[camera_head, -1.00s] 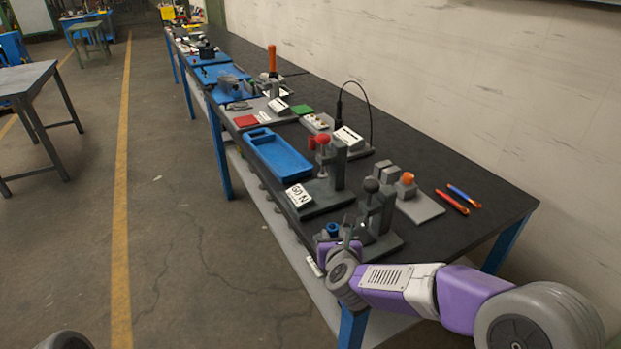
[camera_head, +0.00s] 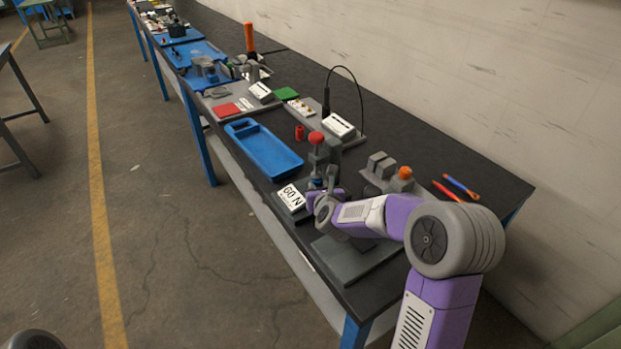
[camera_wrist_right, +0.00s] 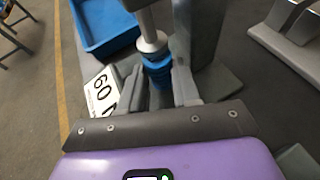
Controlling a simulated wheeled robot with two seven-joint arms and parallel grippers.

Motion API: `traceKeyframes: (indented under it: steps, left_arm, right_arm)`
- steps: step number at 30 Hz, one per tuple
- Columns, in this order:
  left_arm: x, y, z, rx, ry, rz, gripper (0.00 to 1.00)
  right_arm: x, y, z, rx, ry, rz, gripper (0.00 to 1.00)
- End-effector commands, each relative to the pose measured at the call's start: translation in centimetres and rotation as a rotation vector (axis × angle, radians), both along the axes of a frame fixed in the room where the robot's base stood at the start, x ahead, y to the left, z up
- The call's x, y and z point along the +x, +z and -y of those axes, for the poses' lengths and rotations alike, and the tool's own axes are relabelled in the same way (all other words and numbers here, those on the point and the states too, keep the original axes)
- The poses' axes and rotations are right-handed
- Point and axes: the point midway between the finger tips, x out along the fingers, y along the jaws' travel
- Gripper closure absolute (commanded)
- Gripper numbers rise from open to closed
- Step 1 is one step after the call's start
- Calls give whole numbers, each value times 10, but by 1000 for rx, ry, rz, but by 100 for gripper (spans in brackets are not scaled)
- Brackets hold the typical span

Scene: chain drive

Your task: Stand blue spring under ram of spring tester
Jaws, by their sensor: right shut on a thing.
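The spring tester (camera_head: 334,152) has a red knob, a grey post and a "60 N" display (camera_head: 291,197). My right gripper (camera_head: 320,190) is at the tester, in front of its post, and is shut on the blue spring (camera_head: 316,183). In the right wrist view the blue spring (camera_wrist_right: 157,70) stands about upright between the two fingers, directly below the ram (camera_wrist_right: 151,42). I cannot tell whether the spring touches the ram. My left gripper is not in view.
A blue tray (camera_head: 264,150) lies left of the tester, with a red cylinder (camera_head: 299,132) beyond it. Another grey base (camera_head: 345,262) sits below my right arm.

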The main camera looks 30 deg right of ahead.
Motion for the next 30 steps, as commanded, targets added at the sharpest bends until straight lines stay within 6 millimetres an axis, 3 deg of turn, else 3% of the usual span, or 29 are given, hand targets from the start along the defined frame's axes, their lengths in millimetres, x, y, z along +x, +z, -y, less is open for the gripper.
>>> traceKeyframes:
  steps: [5, 19, 20, 21, 30]
  left_arm:
    - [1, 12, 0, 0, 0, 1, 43]
    - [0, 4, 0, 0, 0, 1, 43]
    - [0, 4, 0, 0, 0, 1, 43]
    - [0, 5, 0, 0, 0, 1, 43]
    - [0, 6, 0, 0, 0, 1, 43]
  right_arm:
    - [1, 0, 9, 1, -10, -3, 98]
    - [0, -7, 10, 1, -11, 0, 98]
    - [0, -6, 10, 1, -11, -1, 66]
    - [0, -6, 10, 1, -11, -1, 59]
    - [0, -5, 10, 1, -10, -1, 58]
